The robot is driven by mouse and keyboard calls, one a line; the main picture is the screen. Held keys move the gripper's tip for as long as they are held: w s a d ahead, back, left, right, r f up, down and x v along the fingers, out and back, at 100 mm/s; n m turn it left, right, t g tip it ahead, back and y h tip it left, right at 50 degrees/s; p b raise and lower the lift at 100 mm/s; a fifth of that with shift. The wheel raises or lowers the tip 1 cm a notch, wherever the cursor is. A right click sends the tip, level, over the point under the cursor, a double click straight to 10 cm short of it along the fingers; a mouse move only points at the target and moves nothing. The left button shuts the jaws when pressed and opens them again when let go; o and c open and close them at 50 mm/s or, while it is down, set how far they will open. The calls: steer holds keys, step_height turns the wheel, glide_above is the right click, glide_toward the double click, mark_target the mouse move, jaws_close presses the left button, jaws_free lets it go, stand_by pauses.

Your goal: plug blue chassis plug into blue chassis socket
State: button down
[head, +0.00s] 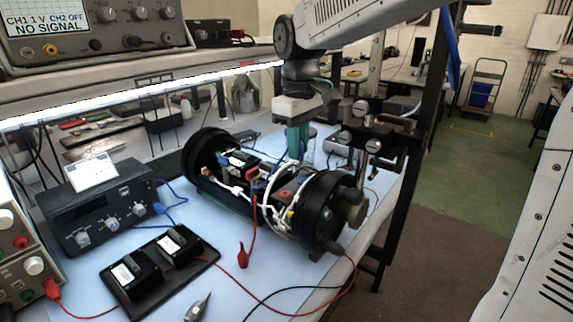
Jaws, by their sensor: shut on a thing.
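My gripper (296,158) has teal fingers. It points down over the open middle of the black cylinder (205,150), above the chassis inside. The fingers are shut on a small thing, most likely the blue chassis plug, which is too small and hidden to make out. A little blue shows among the white cables (268,205) left of and below the fingertips. I cannot tell plug from socket there, nor whether they touch. The chassis carries boards, a red part (286,195) and white cabling.
A black tray (205,265) with two battery-like blocks lies in front of the cylinder. A black instrument (100,215) stands at left. A red clip (243,256) and its lead lie near the cylinder. A metal clamp stand (365,140) stands close right of my gripper.

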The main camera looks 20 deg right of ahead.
steer(key=shift+w+d+r, duration=0.1)
steer(key=shift+w+d, duration=0.15)
steer(key=shift+d, duration=0.2)
steer(key=shift+w+d+r, duration=0.1)
steer(key=shift+w+d, duration=0.15)
steer(key=shift+d, duration=0.2)
steer(key=shift+f, duration=2.9)
steer(key=shift+f, duration=0.35)
steer(key=c, duration=1.2)
jaws_free()
steer(key=shift+r, duration=0.1)
